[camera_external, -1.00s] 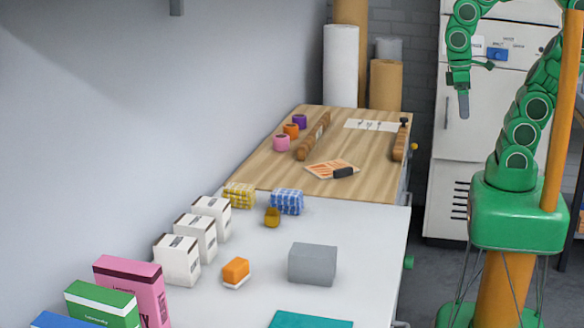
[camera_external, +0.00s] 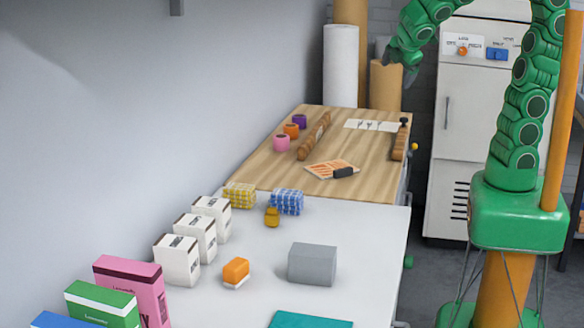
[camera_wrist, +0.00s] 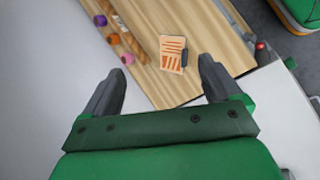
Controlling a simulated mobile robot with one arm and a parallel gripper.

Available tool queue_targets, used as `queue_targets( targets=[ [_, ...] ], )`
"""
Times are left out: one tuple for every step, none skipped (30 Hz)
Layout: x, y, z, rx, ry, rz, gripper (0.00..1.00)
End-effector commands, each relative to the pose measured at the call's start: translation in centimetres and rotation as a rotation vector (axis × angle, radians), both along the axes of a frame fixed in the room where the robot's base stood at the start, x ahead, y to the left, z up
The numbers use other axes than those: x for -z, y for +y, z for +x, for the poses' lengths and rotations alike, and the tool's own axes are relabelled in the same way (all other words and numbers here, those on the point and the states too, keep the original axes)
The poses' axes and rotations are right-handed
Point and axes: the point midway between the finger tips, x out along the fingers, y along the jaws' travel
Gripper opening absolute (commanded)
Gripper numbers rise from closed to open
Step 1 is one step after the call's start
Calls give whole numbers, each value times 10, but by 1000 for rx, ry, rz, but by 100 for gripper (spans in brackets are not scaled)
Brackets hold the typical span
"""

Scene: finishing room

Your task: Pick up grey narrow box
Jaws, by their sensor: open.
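The grey narrow box (camera_external: 312,264) sits on the white table (camera_external: 370,235) in the external view, right of a small orange and white item. It does not show in the wrist view. My gripper (camera_wrist: 160,88) is open and empty in the wrist view, above the wooden tabletop. In the external view my gripper (camera_external: 388,58) is high at the back, in front of the brown roll and well away from the grey box.
The orange block (camera_external: 236,268) is left of the grey box, and a teal item (camera_external: 310,320) is in front. White cartons (camera_external: 195,238) line the wall. The wooden table (camera_external: 270,172) behind holds a patterned card (camera_wrist: 172,55), rolling pins and cups.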

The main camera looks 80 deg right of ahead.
Motion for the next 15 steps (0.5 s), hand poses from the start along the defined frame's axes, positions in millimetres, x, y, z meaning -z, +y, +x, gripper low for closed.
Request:
queue_targets(
  targets=[
    [-8, 9, 17, -73, -13, -43, 92],
    [-13, 14, 27, -111, -23, -68, 92],
    [-20, 21, 39, -163, -33, -100, 92],
    [-25, 26, 48, -196, -41, -123, 92],
    [-29, 31, 56, -231, -49, -145, 92],
    [-35, 38, 66, -273, -58, -174, 92],
    [-40, 44, 73, -304, -66, -195, 92],
    [-44, 50, 80, -332, -72, -216, 92],
    [-48, 58, 88, -369, -78, -243, 92],
    [-50, 64, 94, -394, -83, -263, 92],
    [-51, 69, 98, -411, -83, -279, 92],
    [-50, 76, 103, -432, -82, -299, 92],
    [-49, 81, 107, -444, -80, -312, 92],
    [-48, 85, 110, -457, -77, -325, 92],
    [-46, 91, 114, -473, -75, -343, 92]
  ],
)
